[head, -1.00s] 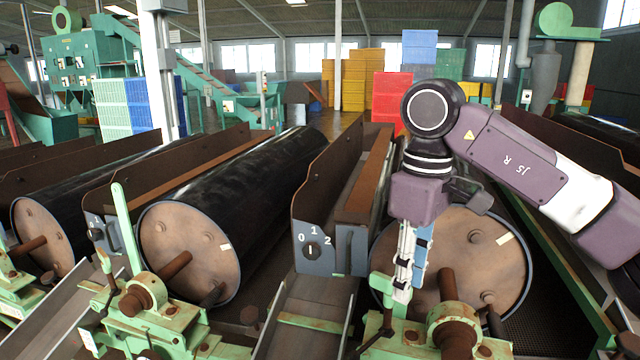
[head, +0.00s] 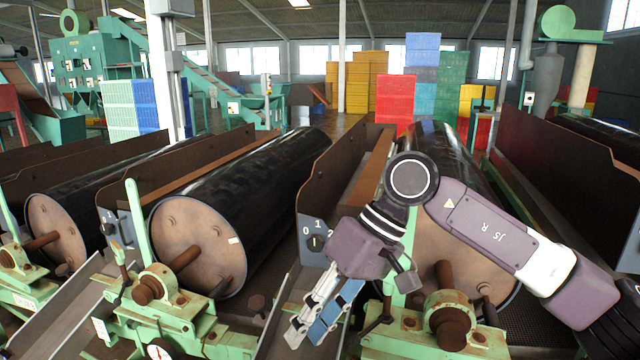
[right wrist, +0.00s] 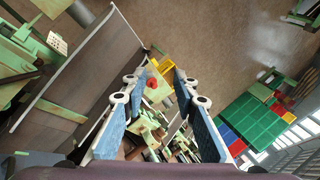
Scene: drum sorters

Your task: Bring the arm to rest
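My right arm comes in from the right in the head view, and its purple and white links cross in front of a drum (head: 465,185). My right gripper (head: 312,335) hangs down and to the left over the chute beside that drum. In the right wrist view the two blue-padded fingers of the right gripper (right wrist: 159,75) stand apart with nothing between them. My left arm and gripper are not in view.
A dial panel (head: 313,243) marked 0, 1, 2 is just left of my right wrist. Green machine frames (head: 180,325) stand along the front. A second black drum (head: 250,195) lies to the left. Stacked colored crates (head: 395,100) are at the back.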

